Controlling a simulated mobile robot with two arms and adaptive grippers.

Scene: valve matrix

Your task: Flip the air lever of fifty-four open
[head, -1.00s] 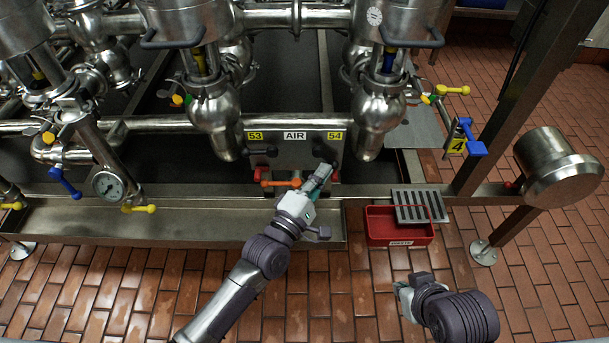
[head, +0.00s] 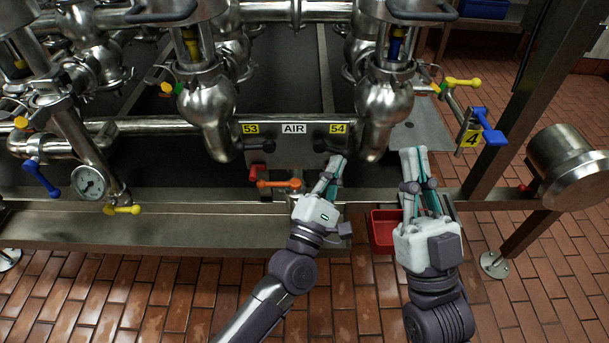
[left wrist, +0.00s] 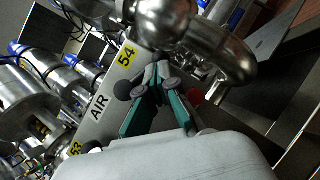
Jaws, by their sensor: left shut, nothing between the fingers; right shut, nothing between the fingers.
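The grey AIR panel (head: 294,150) carries yellow labels 53 (head: 251,129) and 54 (head: 338,128). My left gripper (head: 339,160) is shut and empty, with its fingertips just below label 54, at the panel's right side. My right gripper (head: 412,153) is shut and empty, right of the panel.
A red lever (head: 257,172) sits under label 53, and an orange lever (head: 278,184) lies beside it. Steel valve bodies (head: 384,112) hang close above the panel. A red bin (head: 382,232) is partly hidden by my right gripper. A steel post (head: 500,150) stands at right.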

